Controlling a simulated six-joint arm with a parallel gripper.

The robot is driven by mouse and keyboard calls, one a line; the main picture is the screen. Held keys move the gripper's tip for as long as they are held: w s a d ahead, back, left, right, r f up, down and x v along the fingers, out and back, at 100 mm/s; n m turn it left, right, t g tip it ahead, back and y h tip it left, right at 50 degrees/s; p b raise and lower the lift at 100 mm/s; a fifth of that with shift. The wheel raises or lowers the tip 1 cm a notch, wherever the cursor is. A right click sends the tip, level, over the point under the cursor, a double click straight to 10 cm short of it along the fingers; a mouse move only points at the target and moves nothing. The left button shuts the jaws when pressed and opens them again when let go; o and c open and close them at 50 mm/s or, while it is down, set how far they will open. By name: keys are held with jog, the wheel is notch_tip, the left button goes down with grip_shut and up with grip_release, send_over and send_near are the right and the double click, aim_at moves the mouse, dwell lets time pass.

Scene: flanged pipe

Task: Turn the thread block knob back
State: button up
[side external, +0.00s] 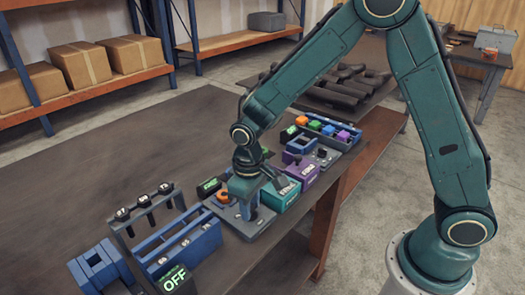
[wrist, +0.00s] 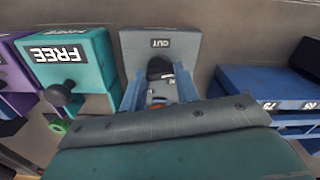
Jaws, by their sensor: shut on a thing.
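A grey block with a CUT label (wrist: 160,44) stands at the top middle of the wrist view. A dark round knob (wrist: 159,68) shows in front of it, between the two blue fingers of my gripper (wrist: 161,90). My gripper is shut on this knob; the contact itself is partly hidden. In the side view my gripper (side external: 246,205) points down at the grey base among the blocks, and the arm hides the knob. I cannot tell the knob's turn angle.
A teal block labelled FREE (wrist: 73,57) with a black knob stands close on the left in the wrist view. A blue rack (wrist: 265,88) is on the right. In the side view an orange knob (side external: 223,197) and a purple block (side external: 303,172) are close by. The table's left is clear.

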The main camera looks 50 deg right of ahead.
jog(key=n, duration=0.7)
jog(key=shift+r, duration=0.1)
dwell(0.4)
jog(key=o, duration=1)
notch_tip(320, 180, up, 14)
jog(key=shift+f, duration=0.1)
dwell(0.5)
